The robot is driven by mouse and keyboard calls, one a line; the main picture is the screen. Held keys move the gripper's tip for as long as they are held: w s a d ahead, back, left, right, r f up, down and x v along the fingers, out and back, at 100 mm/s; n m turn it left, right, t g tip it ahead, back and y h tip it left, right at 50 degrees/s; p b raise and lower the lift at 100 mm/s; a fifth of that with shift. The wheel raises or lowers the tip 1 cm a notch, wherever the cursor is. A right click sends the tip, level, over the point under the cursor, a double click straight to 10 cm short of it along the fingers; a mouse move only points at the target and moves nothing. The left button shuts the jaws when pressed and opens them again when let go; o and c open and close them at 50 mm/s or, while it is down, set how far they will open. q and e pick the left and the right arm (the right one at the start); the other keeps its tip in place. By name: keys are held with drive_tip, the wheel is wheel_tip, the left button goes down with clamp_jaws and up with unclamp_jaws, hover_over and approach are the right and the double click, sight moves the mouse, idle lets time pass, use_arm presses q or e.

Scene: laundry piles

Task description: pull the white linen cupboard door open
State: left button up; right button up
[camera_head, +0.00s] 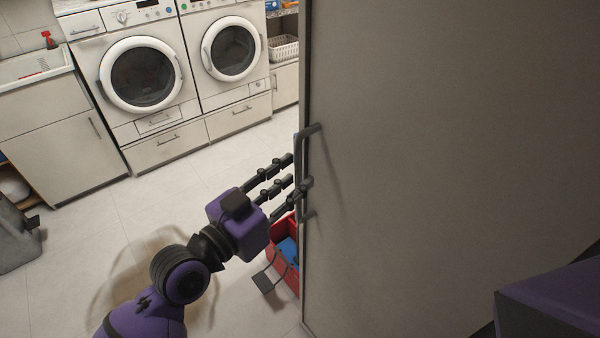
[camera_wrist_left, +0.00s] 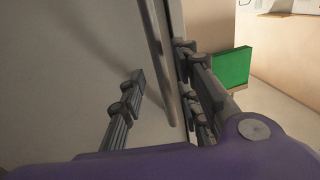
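The white linen cupboard door (camera_head: 430,150) stands tall on the right in the head view, greyish in this light. Its vertical bar handle (camera_head: 300,165) is near the door's left edge. My left gripper (camera_head: 293,176) is at the handle with its fingers spread. In the left wrist view the handle (camera_wrist_left: 158,60) passes between the fingers of my left gripper (camera_wrist_left: 160,68). A gap shows between the left finger and the bar; the right fingers are close to it, and contact is unclear. My right gripper is out of view.
Two white washing machines (camera_head: 140,112) stand at the back, beside a sink cabinet (camera_head: 55,145). A red crate (camera_head: 284,262) with something blue sits on the floor near the door's left edge. A grey bin (camera_head: 15,240) is at far left. The tiled floor between is mostly clear.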

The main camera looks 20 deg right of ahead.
use_arm(q)
drive_tip(key=shift+x, duration=1.15)
drive_tip(key=shift+w, duration=0.1)
clamp_jaws()
drive_tip(key=shift+f, duration=0.1)
